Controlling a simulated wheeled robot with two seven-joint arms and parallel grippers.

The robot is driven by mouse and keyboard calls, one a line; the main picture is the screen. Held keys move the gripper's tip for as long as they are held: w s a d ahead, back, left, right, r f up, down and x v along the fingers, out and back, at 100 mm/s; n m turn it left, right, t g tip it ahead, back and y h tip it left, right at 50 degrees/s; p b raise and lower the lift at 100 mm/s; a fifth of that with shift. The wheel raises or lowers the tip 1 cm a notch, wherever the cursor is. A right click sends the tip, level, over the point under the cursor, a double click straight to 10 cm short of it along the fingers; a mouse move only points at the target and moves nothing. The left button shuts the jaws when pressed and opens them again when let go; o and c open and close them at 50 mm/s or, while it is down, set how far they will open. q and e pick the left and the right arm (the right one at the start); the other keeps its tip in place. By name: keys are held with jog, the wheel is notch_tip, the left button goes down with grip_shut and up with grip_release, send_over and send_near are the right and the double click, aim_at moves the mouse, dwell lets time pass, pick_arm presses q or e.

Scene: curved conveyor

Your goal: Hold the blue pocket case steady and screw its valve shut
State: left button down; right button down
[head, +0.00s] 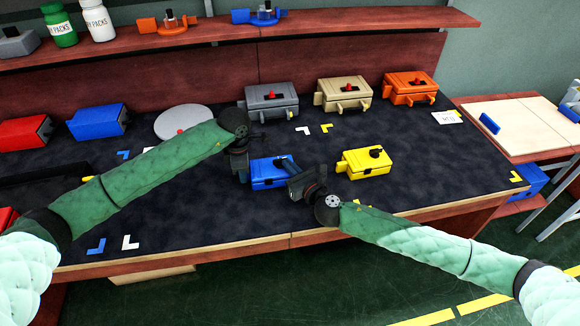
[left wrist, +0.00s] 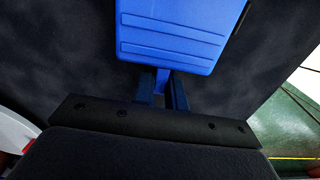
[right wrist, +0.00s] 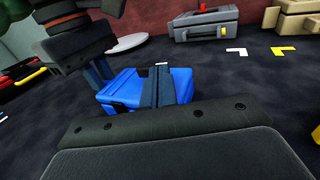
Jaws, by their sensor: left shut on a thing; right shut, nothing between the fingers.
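The blue pocket case (head: 270,184) lies on the dark mat near the middle of the bench. It also shows in the left wrist view (left wrist: 172,32) and the right wrist view (right wrist: 118,90). My left gripper (head: 243,172) is shut on a narrow blue tab (left wrist: 162,82) at the case's side. My right gripper (head: 290,172) is over the top of the case, its fingers (right wrist: 160,75) together with nothing held between them. The case's valve is not visible; my right gripper covers part of the lid, and I cannot tell whether the fingertips touch it.
A yellow case (head: 364,162) with a dark knob sits close to the right. Grey (head: 272,98), tan (head: 344,92) and orange (head: 410,88) cases stand behind. A round grey disc (head: 184,121) and another blue case (head: 97,120) are to the left. The front mat is mostly clear.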

jog(key=shift+w+d+n+g+y, duration=0.1)
jog(key=shift+w+n+g+y, duration=0.05)
jog(key=shift+n+g+y, duration=0.5)
jog(key=shift+w+d+n+g+y, duration=0.15)
jog(key=shift+n+g+y, duration=0.25)
jog(key=shift+y, duration=0.35)
dwell(0.8)
jog(key=shift+w+a+r+n+g+y, duration=0.15)
jog(key=shift+n+g+y, duration=0.3)
jog(key=shift+n+y, duration=0.15)
jog(key=shift+w+a+n+g+y, duration=0.1)
jog(key=shift+n+g+y, duration=0.25)
jog(key=shift+g+y, duration=0.15)
jog(key=shift+w+d+n+g+y, duration=0.1)
jog(key=shift+d+n+g+y, duration=0.15)
jog(key=shift+n+g+y, duration=0.5)
jog(key=shift+w+d+g, duration=0.1)
jog(key=shift+g, duration=0.35)
jog(key=shift+f, duration=0.2)
jog(key=shift+w+d, duration=0.15)
jog(key=shift+w, duration=0.45)
jog(key=shift+d, duration=0.1)
